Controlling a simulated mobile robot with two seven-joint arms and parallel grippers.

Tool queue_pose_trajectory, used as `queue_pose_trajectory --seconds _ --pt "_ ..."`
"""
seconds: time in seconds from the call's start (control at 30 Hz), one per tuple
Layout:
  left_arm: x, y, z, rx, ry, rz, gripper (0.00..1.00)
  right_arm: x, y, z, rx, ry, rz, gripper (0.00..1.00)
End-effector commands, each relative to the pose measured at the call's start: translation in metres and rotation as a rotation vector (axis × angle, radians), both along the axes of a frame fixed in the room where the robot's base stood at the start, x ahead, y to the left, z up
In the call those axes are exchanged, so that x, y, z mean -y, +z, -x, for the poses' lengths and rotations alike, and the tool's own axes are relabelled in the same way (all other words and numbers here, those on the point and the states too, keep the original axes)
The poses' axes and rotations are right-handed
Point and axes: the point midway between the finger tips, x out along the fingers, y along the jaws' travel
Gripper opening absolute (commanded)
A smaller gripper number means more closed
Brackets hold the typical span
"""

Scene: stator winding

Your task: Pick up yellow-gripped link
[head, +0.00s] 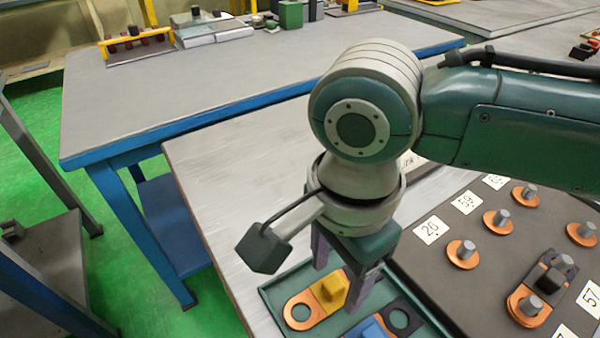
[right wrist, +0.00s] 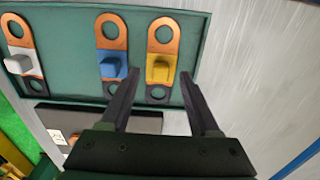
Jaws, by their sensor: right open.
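The yellow-gripped link (head: 333,290) is a flat copper bar with a ring at each end and a yellow block in its middle. It lies in a green tray (head: 270,296), and also shows in the right wrist view (right wrist: 159,67). My right gripper (head: 344,268) is open and points down over the tray. In the right wrist view its two fingers (right wrist: 158,76) appear on either side of the yellow block, with nothing held. Whether they reach down to the block's height, I cannot tell. My left gripper is not in view.
A blue-gripped link (right wrist: 111,67) lies beside the yellow one, and a white-gripped link (right wrist: 20,64) farther left. A dark board (head: 440,270) with copper-ringed posts and number cards stands right of the tray. A blue-edged table (head: 230,80) is behind.

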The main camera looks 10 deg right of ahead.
Motion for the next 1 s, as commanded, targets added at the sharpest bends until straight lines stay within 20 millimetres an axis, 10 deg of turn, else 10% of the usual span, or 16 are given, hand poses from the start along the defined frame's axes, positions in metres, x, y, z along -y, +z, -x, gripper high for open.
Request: queue_pose_trajectory --seconds 0.33,0.87,1.0 --pt "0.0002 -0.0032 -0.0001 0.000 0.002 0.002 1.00 -0.0003 -0.0106 -0.0001 0.002 0.001 -0.002 0.61" --pt "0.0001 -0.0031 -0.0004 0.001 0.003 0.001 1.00 -0.0002 -0.0104 0.0000 0.001 0.001 0.000 0.02" --pt "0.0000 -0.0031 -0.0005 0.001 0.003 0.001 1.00 -0.0001 -0.0104 -0.0001 0.001 0.001 0.000 0.00"
